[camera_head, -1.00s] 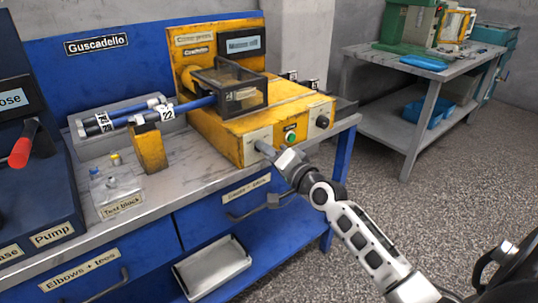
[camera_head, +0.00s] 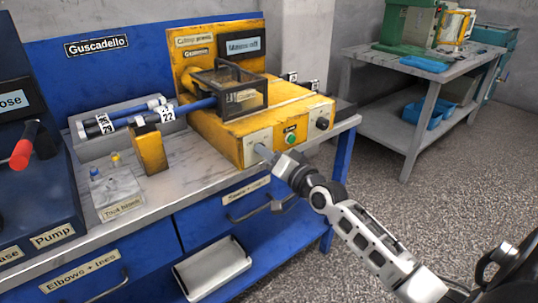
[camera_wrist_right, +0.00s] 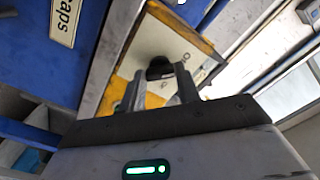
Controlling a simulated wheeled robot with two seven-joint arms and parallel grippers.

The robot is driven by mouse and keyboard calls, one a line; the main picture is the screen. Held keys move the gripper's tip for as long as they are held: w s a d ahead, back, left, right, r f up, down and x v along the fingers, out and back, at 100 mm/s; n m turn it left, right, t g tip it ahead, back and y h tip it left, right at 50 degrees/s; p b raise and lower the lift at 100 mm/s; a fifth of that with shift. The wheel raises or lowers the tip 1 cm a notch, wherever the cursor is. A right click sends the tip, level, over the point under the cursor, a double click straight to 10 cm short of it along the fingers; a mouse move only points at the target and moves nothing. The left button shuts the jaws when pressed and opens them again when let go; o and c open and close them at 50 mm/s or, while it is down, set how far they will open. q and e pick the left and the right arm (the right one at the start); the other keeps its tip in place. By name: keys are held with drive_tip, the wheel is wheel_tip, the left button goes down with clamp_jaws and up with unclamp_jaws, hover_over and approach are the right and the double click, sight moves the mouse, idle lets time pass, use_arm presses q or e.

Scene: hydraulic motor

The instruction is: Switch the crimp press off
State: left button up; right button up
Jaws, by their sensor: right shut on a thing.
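The yellow crimp press (camera_head: 215,130) stands on the workbench with a clear guard box on top and a small display (camera_head: 244,45) on its back panel. The display's text is too small to read surely. Its front has a green button (camera_head: 291,138) and a black knob (camera_head: 322,123) at the right. My right gripper (camera_head: 263,153) is at the left plate of that front. In the right wrist view, my right gripper (camera_wrist_right: 163,88) has its fingers closed around a black switch knob (camera_wrist_right: 159,68) on a pale plate. The fingers partly hide the knob. My left gripper is not in view.
Blue hoses (camera_head: 125,120) lie in a rack left of the press. A test block (camera_head: 115,190) and a yellow block (camera_head: 149,150) stand on the bench. A pump unit (camera_head: 30,180) is at far left. The floor to the right is open, before a second table (camera_head: 430,80).

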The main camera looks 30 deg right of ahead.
drive_tip(key=o, duration=1)
drive_tip(key=s, duration=1)
drive_tip(key=s+d, duration=0.1)
drive_tip(key=s, duration=0.5)
drive_tip(key=shift+d, duration=0.1)
use_arm(q)
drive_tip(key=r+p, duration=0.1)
drive_tip(key=p, duration=0.1)
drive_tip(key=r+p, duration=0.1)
drive_tip(key=p, duration=0.2)
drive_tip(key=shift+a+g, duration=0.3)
use_arm(e)
drive_tip(key=s+a+f+n+g, duration=0.2)
drive_tip(key=s+a+f+n, duration=0.1)
drive_tip(key=a, duration=0.4)
drive_tip(key=s+a+f+n+g+y, duration=0.1)
drive_tip(key=s+a+f+n+g, duration=0.2)
drive_tip(key=a+f, duration=0.2)
drive_tip(key=s+a+f+n+g+y, duration=0.1)
drive_tip(key=s+a+f+n+g, duration=0.1)
drive_tip(key=a, duration=0.8)
drive_tip(key=shift+s+a+f+n, duration=0.1)
drive_tip(key=shift+s+f+n, duration=0.25)
drive_tip(key=shift+f+n, duration=0.2)
drive_tip(key=shift+s+f+n, duration=0.35)
drive_tip(key=shift+f+n, duration=0.2)
